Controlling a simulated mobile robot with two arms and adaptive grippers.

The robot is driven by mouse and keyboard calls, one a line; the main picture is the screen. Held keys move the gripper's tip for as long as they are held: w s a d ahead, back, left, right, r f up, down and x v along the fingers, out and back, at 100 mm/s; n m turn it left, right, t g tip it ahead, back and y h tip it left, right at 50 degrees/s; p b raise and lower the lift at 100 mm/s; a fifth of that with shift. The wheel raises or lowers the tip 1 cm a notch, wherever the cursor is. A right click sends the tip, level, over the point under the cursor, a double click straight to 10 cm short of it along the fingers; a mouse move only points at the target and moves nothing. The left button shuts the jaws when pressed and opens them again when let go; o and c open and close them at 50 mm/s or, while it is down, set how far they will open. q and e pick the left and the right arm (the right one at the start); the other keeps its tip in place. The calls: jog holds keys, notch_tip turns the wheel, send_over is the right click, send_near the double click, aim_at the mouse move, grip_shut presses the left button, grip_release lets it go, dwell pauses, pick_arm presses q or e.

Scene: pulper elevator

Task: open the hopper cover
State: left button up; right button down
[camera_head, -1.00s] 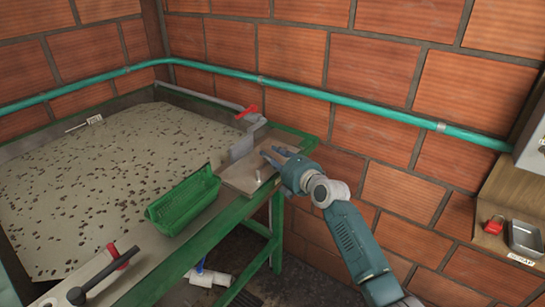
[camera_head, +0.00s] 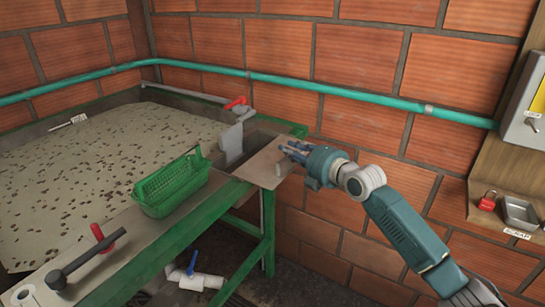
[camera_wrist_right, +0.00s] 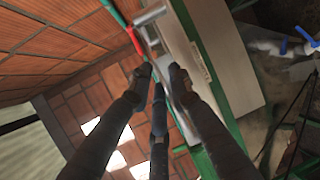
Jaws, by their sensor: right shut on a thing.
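The hopper cover (camera_head: 258,170) is a flat beige plate with a small upright knob, at the right end of the green-framed table. A dark opening (camera_head: 247,146) shows beside it, between the plate and the grey gate (camera_head: 231,139). My right gripper (camera_head: 287,150) is at the cover's right-hand end and shut on it; the exact contact is hard to see. My left gripper is not in view.
A green basket (camera_head: 172,190) sits on the table's front ledge. A teal pipe (camera_head: 330,90) runs along the brick wall.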

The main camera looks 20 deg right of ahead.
jog(key=shift+s+d, duration=0.75)
jog(key=shift+s, duration=0.2)
jog(key=c, duration=1.8)
grip_release()
jog(key=shift+c, duration=0.2)
jog(key=v, duration=1.2)
